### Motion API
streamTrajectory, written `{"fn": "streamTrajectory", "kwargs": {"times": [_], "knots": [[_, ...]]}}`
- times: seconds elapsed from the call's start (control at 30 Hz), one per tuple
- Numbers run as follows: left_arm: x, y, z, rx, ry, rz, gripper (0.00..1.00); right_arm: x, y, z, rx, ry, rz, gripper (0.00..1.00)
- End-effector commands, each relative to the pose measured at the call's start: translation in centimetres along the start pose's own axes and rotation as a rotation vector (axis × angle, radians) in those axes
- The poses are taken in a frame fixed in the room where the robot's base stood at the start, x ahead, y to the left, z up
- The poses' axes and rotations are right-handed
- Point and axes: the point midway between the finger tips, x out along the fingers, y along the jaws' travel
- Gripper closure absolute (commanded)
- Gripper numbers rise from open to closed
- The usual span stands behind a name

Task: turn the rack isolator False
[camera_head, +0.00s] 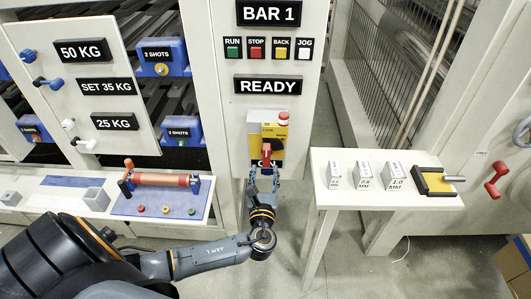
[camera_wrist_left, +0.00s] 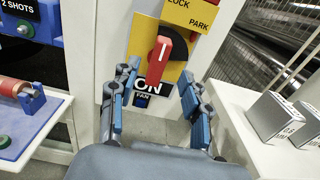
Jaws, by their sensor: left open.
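The rack isolator is a yellow plate (camera_head: 279,132) with a red rotary handle (camera_head: 266,154), on the white panel below the READY sign. In the left wrist view the red handle (camera_wrist_left: 160,57) stands nearly upright, its lower end close to the ON label (camera_wrist_left: 147,86). The LOCK and PARK labels are on the upper part of the plate. My left gripper (camera_head: 264,179) is just below and in front of the handle. My right gripper is not in view.
A white table (camera_head: 330,192) with several marked blocks and a black-and-yellow device (camera_head: 434,181) stands to the right. A blue tray (camera_head: 150,206) with a red roller (camera_head: 160,179) is on the left ledge. RUN, STOP, BACK and JOG buttons are above. A wire mesh fence is behind the table.

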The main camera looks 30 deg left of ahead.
Motion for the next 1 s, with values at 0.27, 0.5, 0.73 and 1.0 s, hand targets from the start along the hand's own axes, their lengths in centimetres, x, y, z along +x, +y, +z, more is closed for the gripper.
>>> {"fn": "streamTrajectory", "kwargs": {"times": [0.27,0.5,0.73,1.0], "knots": [[5.7,0.0,0.2,-0.001,0.0,0.001,0.53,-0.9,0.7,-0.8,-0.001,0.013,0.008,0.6],[7.9,0.0,0.0,-0.002,0.002,0.001,0.53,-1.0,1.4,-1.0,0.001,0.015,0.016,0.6],[8.1,0.0,-0.1,-0.003,0.003,0.0,0.53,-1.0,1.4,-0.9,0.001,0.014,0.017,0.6],[8.1,0.0,-0.1,-0.002,0.003,0.0,0.9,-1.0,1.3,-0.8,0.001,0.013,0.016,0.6]]}}
